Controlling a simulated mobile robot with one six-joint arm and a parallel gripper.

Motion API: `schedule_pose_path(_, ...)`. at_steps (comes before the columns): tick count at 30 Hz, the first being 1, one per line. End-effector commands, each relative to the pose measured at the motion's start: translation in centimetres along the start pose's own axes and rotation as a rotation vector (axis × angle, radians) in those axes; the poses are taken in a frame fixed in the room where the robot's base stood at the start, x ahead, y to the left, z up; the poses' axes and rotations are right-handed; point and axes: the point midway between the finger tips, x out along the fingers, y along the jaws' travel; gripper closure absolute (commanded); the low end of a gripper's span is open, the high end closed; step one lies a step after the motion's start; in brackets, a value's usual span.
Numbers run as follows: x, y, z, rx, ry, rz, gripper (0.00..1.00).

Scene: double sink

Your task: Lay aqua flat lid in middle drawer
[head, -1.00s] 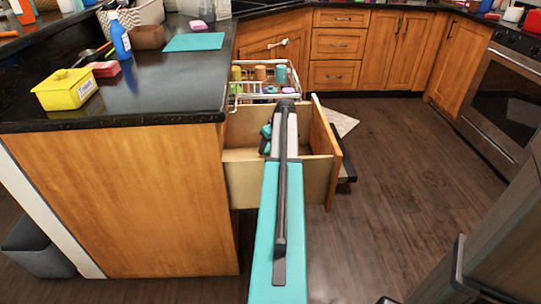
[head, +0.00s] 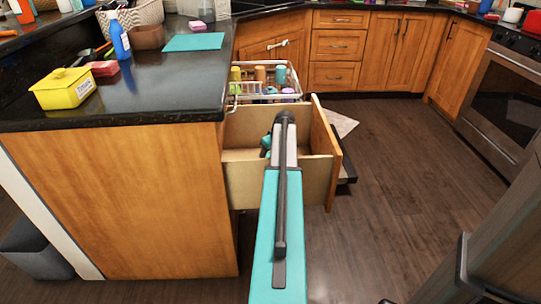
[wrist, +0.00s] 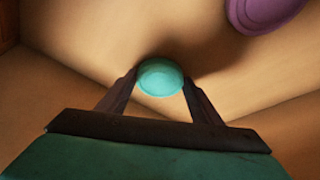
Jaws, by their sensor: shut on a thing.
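My gripper (wrist: 160,79) is shut on the aqua flat lid (wrist: 161,77), a small round disc between the two dark fingertips in the wrist view. Pale wooden drawer surfaces fill the background below it. In the head view the open wooden drawer (head: 240,180) juts out past the end of the counter. My gripper (head: 267,143) is partly hidden behind my arm, inside the drawer's outline. How far the lid is from the drawer floor is not clear.
A purple round thing (wrist: 264,10) shows at the top right of the wrist view. A wire pull-out rack (head: 232,98) with several cups stands behind the drawer. The dark counter (head: 150,95) lies left. The floor at right (head: 400,170) is clear.

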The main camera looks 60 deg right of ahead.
Motion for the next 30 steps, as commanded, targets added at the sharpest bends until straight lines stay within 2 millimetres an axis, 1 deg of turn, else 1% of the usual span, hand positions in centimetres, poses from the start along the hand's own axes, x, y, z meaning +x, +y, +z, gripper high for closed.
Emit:
schedule_pose_path(3,0.3,0.0,0.1,0.0,0.0,0.0,0.63)
schedule_pose_path(4,0.2,0.0,0.1,0.0,0.0,0.0,0.36)
schedule_pose_path(6,0.2,0.0,0.1,0.0,0.0,0.0,0.24)
schedule_pose_path(7,0.2,0.0,0.1,0.0,0.0,0.0,0.22)
schedule_pose_path(16,0.1,0.0,0.0,0.0,0.0,0.0,0.22)
schedule_pose_path(20,-0.2,0.0,-0.1,0.0,0.001,0.0,0.22)
schedule_pose_path(26,-2.1,-0.1,-0.1,-0.001,0.001,0.001,0.22)
schedule_pose_path(30,-4.2,-0.1,-0.1,0.0,0.001,0.001,0.22)
